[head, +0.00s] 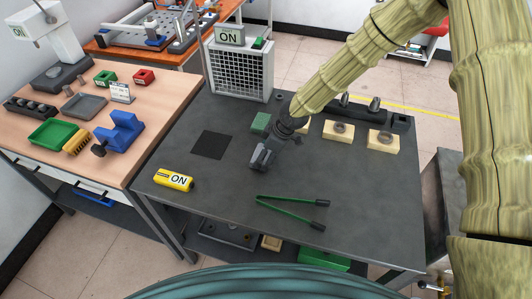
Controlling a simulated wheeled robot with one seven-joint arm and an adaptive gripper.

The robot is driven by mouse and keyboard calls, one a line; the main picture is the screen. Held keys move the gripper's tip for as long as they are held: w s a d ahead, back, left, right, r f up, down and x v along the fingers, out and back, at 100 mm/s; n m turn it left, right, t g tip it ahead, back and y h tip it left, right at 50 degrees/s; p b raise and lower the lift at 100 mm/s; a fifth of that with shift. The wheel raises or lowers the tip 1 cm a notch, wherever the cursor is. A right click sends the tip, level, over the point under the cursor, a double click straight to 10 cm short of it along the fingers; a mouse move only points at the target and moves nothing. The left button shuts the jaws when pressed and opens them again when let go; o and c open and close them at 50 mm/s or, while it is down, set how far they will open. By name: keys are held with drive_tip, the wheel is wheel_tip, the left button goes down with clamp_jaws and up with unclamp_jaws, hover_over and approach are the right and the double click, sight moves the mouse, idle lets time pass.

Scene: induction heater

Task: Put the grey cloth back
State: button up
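My gripper (261,159) reaches down over the middle of the dark table, at the end of my arm coming from the upper right. Its fingertips are small and dark grey here, and I cannot tell whether they are apart or closed on something. I cannot pick out a grey cloth with certainty; grey cloth at the fingertips would be hard to separate from the gripper. A flat black square (210,145) lies on the table to the left of my gripper, apart from it.
A grilled box (240,68) stands behind. A wooden bench (150,92) with trays and a blue vise (121,132) is left.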

drive_tip(key=shift+f, duration=0.1)
drive_tip(key=o, duration=0.9)
drive_tip(key=b+v, duration=0.3)
drive_tip(key=v, duration=0.9)
